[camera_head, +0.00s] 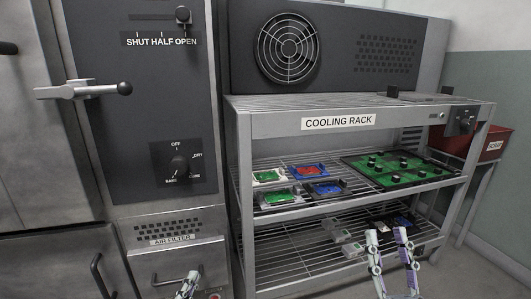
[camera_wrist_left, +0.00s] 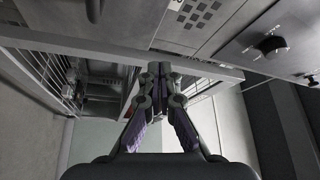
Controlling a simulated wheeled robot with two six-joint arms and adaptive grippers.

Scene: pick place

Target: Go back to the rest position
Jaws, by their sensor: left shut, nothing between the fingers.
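My left gripper (camera_head: 189,280) shows at the bottom of the head view, in front of the air filter panel (camera_head: 175,255). In the left wrist view my left gripper (camera_wrist_left: 159,70) has its fingertips together with nothing between them. My right gripper (camera_head: 387,234) is at the bottom right of the head view, in front of the rack's lower shelf. Its two fingers stand apart, with nothing seen between them.
The cooling rack (camera_head: 400,115) stands right of the oven (camera_head: 145,100). Its middle shelf holds several small trays and a large green board (camera_head: 395,172). A lever handle (camera_head: 85,90) juts out at the left. A red bin (camera_head: 490,145) stands at the right.

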